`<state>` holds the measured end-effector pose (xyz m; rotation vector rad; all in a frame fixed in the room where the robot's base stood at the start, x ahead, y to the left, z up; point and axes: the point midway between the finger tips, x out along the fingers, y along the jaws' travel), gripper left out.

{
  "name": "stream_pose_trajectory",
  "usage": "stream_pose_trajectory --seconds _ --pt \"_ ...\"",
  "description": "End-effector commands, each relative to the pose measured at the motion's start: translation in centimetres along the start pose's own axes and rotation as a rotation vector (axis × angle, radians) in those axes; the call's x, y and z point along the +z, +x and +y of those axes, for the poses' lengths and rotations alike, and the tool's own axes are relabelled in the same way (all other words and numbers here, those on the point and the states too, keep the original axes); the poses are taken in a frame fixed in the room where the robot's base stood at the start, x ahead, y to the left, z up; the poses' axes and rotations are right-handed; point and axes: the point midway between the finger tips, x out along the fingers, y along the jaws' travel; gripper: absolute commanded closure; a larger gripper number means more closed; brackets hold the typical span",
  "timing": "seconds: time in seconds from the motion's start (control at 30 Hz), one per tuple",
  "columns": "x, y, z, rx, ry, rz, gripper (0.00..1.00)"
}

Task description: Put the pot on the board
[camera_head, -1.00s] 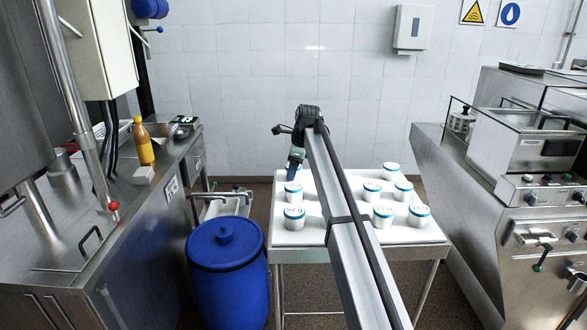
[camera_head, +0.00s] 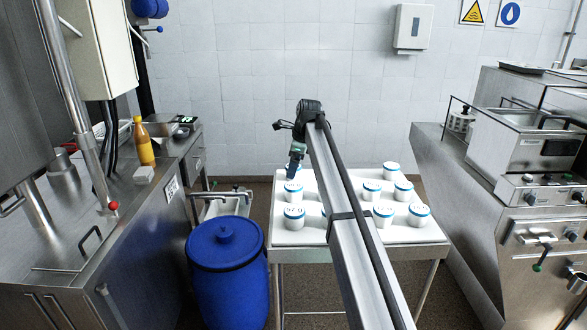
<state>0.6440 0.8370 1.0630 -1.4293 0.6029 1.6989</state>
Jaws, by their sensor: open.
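Several white tubs with blue-rimmed lids stand upright on a white-topped table; they may be the pots. One tub (camera_head: 293,193) is just below my gripper (camera_head: 292,175), and another tub (camera_head: 294,217) stands in front of it. My gripper is open and points down at the table's left part. Whether it touches a tub cannot be told. A tub partly shows behind the gripper. The white tabletop (camera_head: 340,256) may be the board; I cannot make out a separate board. My arm hides the middle of the table.
More tubs (camera_head: 419,215) stand on the table's right half. A blue lidded barrel (camera_head: 227,265) stands left of the table. A steel counter with an orange bottle (camera_head: 143,142) is at left. Steel kitchen machines (camera_head: 520,150) stand at right. A tiled wall closes the back.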

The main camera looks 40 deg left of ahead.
Motion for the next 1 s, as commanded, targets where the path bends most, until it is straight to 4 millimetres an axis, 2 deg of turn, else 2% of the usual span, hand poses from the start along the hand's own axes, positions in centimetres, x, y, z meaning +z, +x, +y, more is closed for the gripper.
stream_pose_trajectory --seconds 0.3,0.5,0.7,1.0 --pt "0.0 -6.0 -0.1 -0.002 0.000 -0.001 0.13" --pt "0.0 -8.8 -0.1 -0.001 0.000 -0.001 0.13" --pt "0.0 -10.2 0.0 0.000 0.000 -0.001 0.13" --pt "0.0 -10.4 0.0 0.000 0.000 0.000 0.13"
